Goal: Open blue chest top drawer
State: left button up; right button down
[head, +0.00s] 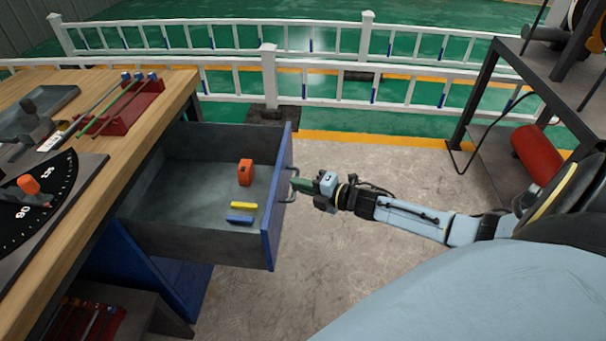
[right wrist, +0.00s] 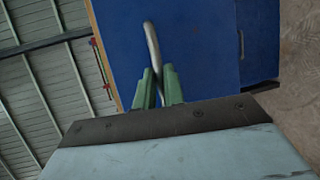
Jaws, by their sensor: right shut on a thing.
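The blue chest's top drawer (head: 277,205) is pulled well out from under the wooden bench top in the head view. Its blue front faces right and its grey inside is visible. In it lie an orange object (head: 246,172), a yellow stick (head: 244,205) and a blue stick (head: 240,219). My right gripper (head: 298,184) comes from the right and is shut on the drawer's metal handle (head: 289,172). In the right wrist view the green fingers (right wrist: 160,87) sit on both sides of the handle (right wrist: 152,45). My left gripper does not show.
The wooden bench (head: 165,95) at left holds a red rack (head: 134,108) and a black dial plate (head: 45,190). A dark metal shelf (head: 478,90) with a red cylinder (head: 537,155) stands at right. White railings (head: 330,85) run behind. The floor right of the drawer is clear.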

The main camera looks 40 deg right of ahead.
jog(key=shift+s+d, duration=0.1)
jog(key=shift+d, duration=0.05)
jog(key=c, duration=1.5)
grip_release()
jog(key=shift+s, duration=0.1)
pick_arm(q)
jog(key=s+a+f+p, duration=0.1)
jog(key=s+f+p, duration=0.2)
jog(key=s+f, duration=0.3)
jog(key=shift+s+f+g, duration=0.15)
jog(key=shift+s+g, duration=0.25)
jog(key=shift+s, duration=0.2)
pick_arm(e)
jog(key=v, duration=1.3)
jog(key=shift+d, duration=0.1)
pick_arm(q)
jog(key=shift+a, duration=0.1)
